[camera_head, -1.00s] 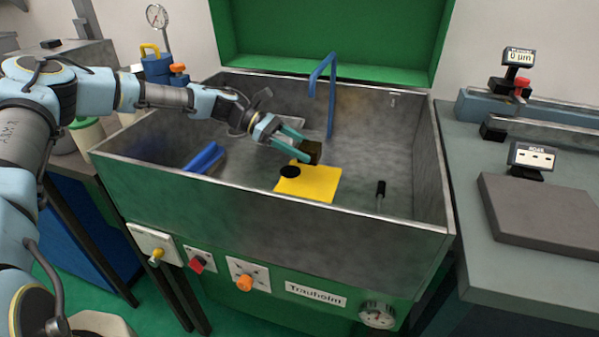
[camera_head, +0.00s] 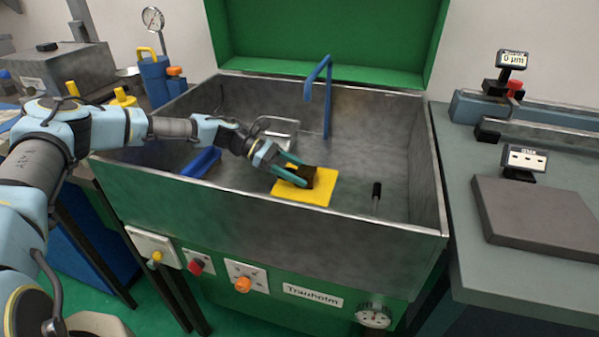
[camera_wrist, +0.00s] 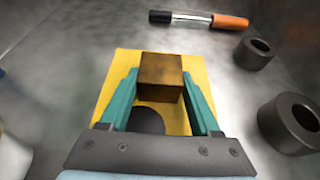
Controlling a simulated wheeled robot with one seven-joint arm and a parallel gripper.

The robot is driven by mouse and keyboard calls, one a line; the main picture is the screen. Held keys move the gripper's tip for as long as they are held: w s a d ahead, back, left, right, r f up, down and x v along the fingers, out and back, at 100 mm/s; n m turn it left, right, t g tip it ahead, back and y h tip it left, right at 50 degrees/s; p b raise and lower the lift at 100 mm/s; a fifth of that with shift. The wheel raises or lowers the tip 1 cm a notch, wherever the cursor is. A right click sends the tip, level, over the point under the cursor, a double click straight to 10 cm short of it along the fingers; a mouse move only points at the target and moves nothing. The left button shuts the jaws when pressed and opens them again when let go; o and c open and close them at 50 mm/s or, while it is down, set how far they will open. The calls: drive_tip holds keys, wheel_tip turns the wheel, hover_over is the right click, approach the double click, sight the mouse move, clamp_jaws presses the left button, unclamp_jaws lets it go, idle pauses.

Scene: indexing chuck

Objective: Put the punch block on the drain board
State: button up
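The punch block, a small dark brown block (camera_head: 307,176), is between my gripper's fingertips (camera_head: 292,175) in the basin. In the wrist view the block (camera_wrist: 160,72) sits between the two teal fingertips (camera_wrist: 161,80), which appear to touch its sides. A flat yellow plate (camera_head: 318,194), which I take as the drain board, lies on the basin floor under the block; it also shows in the wrist view (camera_wrist: 108,92). The block is at or very close to the plate's surface; I cannot tell if it touches. A black round patch (camera_wrist: 147,121) shows on the plate between the fingers.
The metal basin (camera_head: 400,214) has raised walls around my gripper. A blue spout (camera_head: 328,95) rises behind. A blue object (camera_head: 201,162) and a wire-rimmed tray (camera_head: 277,130) lie to the left. Two dark rings (camera_wrist: 287,122) and an orange-and-black tool (camera_wrist: 192,19) lie near the plate.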

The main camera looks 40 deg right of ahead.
drive_tip(key=o, duration=0.4)
drive_tip(key=shift+r, duration=0.1)
drive_tip(key=shift+b+v, duration=0.9)
drive_tip(key=shift+v, duration=2.85)
